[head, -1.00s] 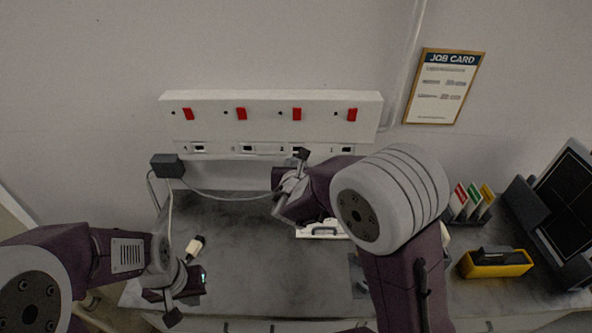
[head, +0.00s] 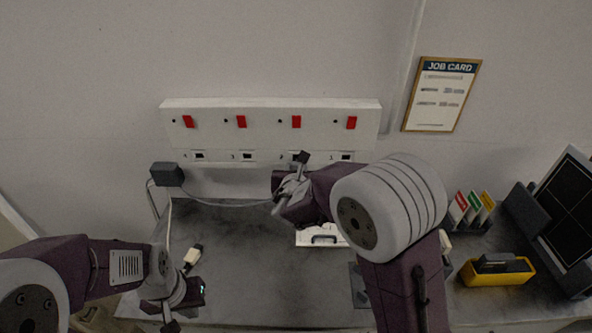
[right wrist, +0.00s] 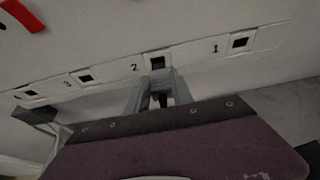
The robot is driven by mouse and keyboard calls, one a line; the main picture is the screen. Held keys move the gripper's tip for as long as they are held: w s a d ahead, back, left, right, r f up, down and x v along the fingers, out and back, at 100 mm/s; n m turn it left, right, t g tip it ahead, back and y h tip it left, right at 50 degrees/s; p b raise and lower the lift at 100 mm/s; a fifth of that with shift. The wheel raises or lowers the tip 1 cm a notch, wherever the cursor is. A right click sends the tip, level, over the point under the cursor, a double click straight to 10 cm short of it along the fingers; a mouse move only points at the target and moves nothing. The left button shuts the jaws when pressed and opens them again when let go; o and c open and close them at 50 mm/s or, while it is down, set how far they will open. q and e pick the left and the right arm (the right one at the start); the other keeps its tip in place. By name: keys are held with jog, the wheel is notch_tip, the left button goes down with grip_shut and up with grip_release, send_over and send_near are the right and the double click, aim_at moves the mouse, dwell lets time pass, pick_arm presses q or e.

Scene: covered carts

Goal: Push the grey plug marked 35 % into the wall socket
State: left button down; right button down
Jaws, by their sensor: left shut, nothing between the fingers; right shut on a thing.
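The wall socket strip (head: 270,122) is a long white unit with numbered outlets and red switches. My right gripper (head: 293,182) is in front of outlet 2 and shut on a small dark thing, seemingly the grey plug (right wrist: 158,99). In the right wrist view its two grey fingers (right wrist: 157,82) reach up to just below the square opening of outlet 2 (right wrist: 157,63). Contact with the outlet cannot be told. The plug is mostly hidden, and no 35 % marking is readable. My left gripper (head: 172,312) is shut and empty, low at the left over the bench.
A dark grey box (head: 166,174) with cables is at the strip's left end; a thin cable runs towards my right gripper. A pale connector (head: 193,256) lies near my left gripper.

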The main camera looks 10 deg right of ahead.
aim_at(296, 163)
jog(key=shift+b, duration=0.3)
dwell(0.9)
jog(key=shift+w, duration=0.3)
dwell(0.3)
jog(key=shift+w+d+b, duration=0.15)
jog(key=shift+w+b, duration=0.15)
jog(key=shift+w+d, duration=0.2)
jog(key=shift+w, duration=0.85)
jog(key=c, duration=1.4)
grip_release()
jog(key=shift+r, duration=0.1)
jog(key=o, duration=0.4)
jog(key=shift+w, duration=0.1)
jog(key=shift+c, duration=0.2)
